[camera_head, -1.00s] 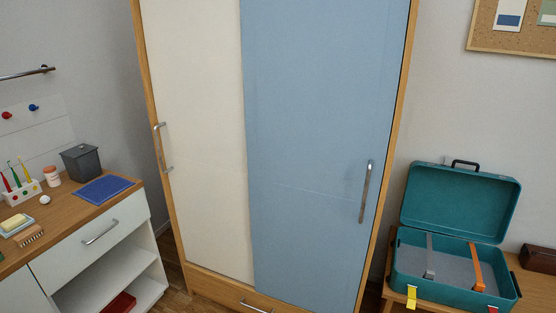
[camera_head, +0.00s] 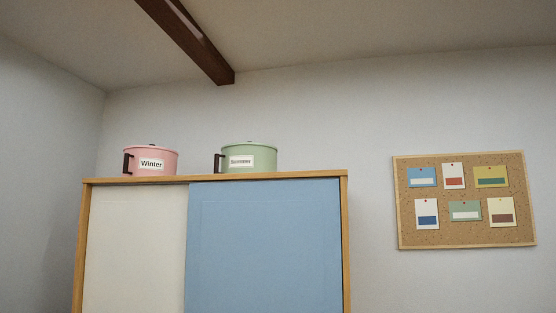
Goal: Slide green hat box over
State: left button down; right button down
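The green hat box (camera_head: 262,160) stands upright on top of the wardrobe (camera_head: 314,177), above the blue door. It is round, with a lid, a dark handle on its left side and a white label that seems to read "Summer". A pink hat box (camera_head: 169,168) labelled "Winter" stands to its left, with a gap between the two. It also has a dark handle on its left. Neither of my grippers is in the head view.
The wardrobe has a white left door (camera_head: 137,250) and a blue right door (camera_head: 265,250). Its top is bare right of the green box. A cork board (camera_head: 464,238) hangs on the right wall. A dark beam (camera_head: 195,45) crosses the ceiling.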

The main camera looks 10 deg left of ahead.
aim_at(237, 158)
jog(key=i+u, duration=0.3)
jog(key=u, duration=0.15)
jog(key=i+u, duration=0.3)
jog(key=u, duration=0.15)
